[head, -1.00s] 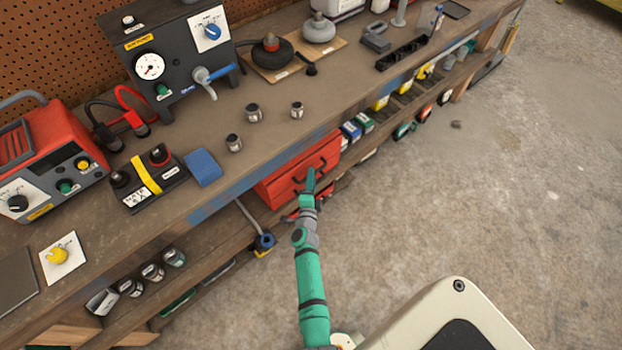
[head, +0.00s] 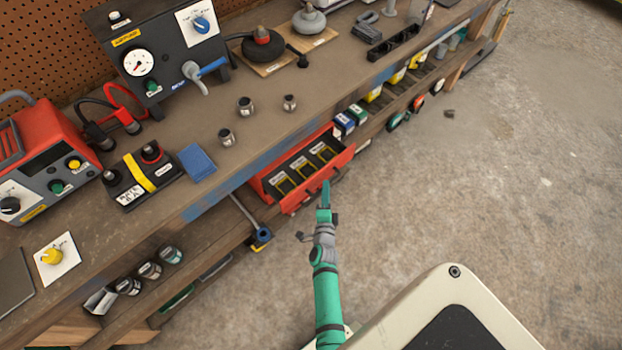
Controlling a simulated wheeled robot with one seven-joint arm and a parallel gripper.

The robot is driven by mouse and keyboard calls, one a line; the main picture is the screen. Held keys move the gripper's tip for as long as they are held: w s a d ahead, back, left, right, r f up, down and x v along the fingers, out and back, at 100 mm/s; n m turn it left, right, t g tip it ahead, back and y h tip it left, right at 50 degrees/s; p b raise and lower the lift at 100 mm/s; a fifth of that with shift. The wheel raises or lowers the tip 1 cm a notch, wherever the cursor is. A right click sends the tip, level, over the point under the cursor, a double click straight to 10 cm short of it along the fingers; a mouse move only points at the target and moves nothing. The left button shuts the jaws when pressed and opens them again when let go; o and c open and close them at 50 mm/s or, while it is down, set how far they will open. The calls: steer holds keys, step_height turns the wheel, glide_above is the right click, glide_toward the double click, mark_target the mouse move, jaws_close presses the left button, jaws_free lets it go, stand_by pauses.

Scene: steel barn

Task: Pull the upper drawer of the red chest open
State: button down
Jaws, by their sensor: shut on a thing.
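The red chest (head: 257,187) sits on the shelf under the bench, mostly hidden by the bench top and the pulled-out drawer. Its upper drawer (head: 343,162) stands well out past the bench edge, showing dark compartments with yellow-edged dividers or contents and white labels. My gripper (head: 325,191) is at the middle of the drawer's front, shut on the drawer's handle. The fingers hide most of the handle.
The bench top (head: 262,145) above holds three small metal cups (head: 226,137), a blue block (head: 197,163) and a gauge box (head: 155,55). A blue-ended tool (head: 261,236) juts from the shelf left of the drawer.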

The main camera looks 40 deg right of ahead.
steer(key=s, duration=0.8)
steer(key=shift+s+d, duration=0.25)
steer(key=shift+d, duration=0.05)
steer(key=c, duration=1.8)
jaws_free()
steer(key=shift+w, duration=0.1)
steer(key=v, duration=1.1)
steer(key=shift+d, duration=0.1)
